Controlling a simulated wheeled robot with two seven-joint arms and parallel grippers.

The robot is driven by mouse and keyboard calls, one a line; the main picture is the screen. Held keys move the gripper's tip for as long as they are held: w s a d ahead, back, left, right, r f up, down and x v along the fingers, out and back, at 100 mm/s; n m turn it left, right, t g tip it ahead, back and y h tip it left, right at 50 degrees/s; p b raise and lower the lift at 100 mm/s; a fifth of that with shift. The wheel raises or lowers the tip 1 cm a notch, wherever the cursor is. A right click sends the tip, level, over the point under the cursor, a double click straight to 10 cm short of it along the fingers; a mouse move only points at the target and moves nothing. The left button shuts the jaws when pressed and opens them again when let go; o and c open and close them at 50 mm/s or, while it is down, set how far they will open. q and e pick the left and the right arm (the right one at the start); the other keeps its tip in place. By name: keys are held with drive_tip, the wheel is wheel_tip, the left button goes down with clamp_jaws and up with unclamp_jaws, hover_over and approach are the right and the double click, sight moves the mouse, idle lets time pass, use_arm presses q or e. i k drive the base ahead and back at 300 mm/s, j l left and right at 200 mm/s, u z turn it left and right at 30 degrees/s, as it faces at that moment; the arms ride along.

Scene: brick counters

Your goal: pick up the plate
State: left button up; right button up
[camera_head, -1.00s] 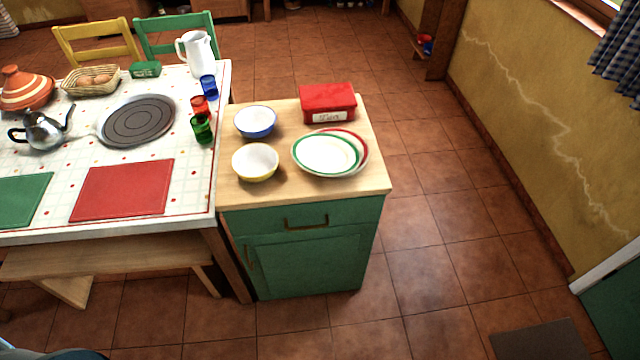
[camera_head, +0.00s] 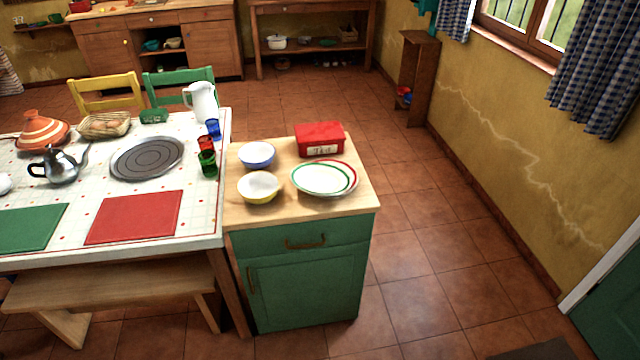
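A white plate with a green rim (camera_head: 321,179) lies on a red-rimmed plate (camera_head: 352,178), overlapping it, on the wooden top of a small green cabinet (camera_head: 303,285). The stack sits at the right part of the top, in front of a red tin box. Neither of my grippers shows in the head view.
A blue bowl (camera_head: 257,155) and a yellow bowl (camera_head: 259,188) stand left of the plates, and the red box (camera_head: 319,139) behind them. The dining table (camera_head: 203,232) adjoins the cabinet's left side, with a bench (camera_head: 110,290) in front. Tiled floor (camera_head: 430,250) is free to the right.

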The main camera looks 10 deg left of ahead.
sight(317, 179)
drive_tip(key=u, duration=3)
drive_tip(key=k+l, duration=0.25)
drive_tip(key=l, duration=0.4)
drive_tip(key=k+l, duration=0.2)
drive_tip(key=l, duration=0.45)
drive_tip(key=k+l, duration=0.25)
drive_tip(key=l, duration=0.4)
drive_tip(key=k+l, duration=0.25)
drive_tip(key=l, duration=0.4)
drive_tip(key=k+l, duration=0.2)
drive_tip(key=l, duration=0.45)
drive_tip(key=k+l, duration=0.25)
drive_tip(key=l, duration=0.4)
drive_tip(key=k+l, duration=0.25)
drive_tip(key=l, duration=0.4)
drive_tip(key=k+l, duration=0.2)
drive_tip(key=l, duration=0.5)
